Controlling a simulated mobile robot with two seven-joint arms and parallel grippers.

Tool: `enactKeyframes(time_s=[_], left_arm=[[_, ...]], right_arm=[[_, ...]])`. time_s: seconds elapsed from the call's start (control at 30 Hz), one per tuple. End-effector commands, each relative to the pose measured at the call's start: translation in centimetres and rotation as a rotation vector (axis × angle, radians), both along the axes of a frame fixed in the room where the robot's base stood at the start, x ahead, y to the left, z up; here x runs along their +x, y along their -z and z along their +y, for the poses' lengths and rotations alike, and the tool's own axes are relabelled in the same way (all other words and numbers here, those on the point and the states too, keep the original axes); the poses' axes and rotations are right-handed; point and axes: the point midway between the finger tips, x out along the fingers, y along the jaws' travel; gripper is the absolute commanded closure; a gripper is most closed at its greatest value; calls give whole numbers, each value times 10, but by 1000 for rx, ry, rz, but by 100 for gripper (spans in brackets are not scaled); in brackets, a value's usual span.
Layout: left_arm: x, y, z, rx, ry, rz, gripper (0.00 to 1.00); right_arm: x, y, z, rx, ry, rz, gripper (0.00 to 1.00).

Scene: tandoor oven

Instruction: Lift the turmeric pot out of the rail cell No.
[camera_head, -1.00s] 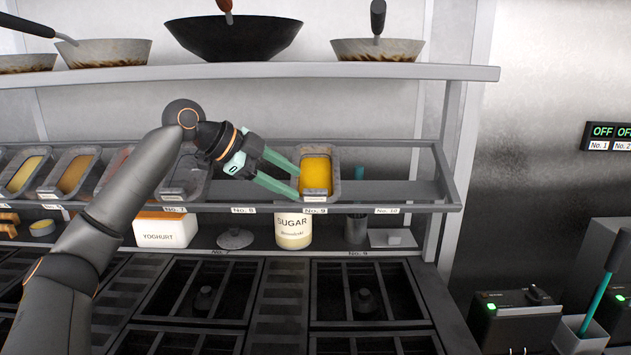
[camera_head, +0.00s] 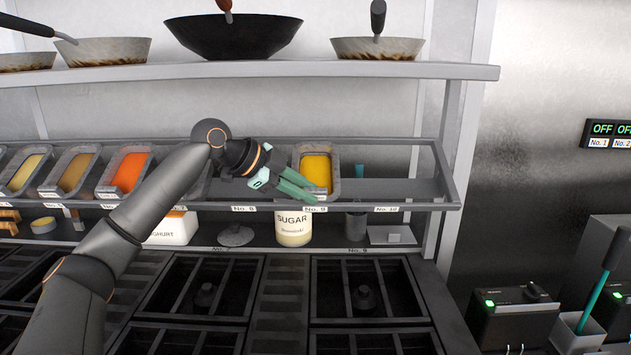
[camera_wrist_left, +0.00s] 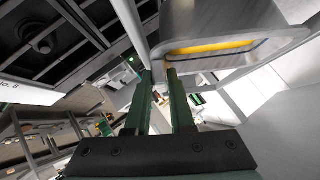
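The turmeric pot (camera_head: 317,172) is a grey metal container with yellow content. It sits in the rail cell marked No. 9 (camera_head: 315,209). My left gripper (camera_head: 311,190) is at the pot's front left, its green fingers crossing in front of the pot's lower part. In the left wrist view the pot (camera_wrist_left: 215,20) is at the top, its yellow content showing through the rim. There my left gripper (camera_wrist_left: 160,75) has its two fingers apart, with no pot wall clearly between them. One fingertip is close to the pot's edge; contact cannot be told. My right gripper is not in view.
The rail (camera_head: 410,208) has an empty stretch right of the pot. Other pots, including an orange one (camera_head: 128,172), stand to the left. A sugar jar (camera_head: 293,230) stands below. A shelf with pans (camera_head: 270,70) runs above.

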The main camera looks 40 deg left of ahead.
Motion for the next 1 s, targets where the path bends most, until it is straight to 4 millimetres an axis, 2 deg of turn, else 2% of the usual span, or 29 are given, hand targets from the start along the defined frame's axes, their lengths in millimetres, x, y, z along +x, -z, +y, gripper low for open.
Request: enactKeyframes(time_s=[0.03, 0.13, 0.17, 1.0], left_arm=[[0, 0, 0, 0, 1, 1, 88], [0, 0, 0, 0, 1, 1, 99], [0, 0, 0, 0, 1, 1, 100], [0, -1, 0, 1, 2, -1, 100]], right_arm=[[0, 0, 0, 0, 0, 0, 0], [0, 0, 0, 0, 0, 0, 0], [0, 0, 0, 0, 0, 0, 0], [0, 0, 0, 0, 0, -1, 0]])
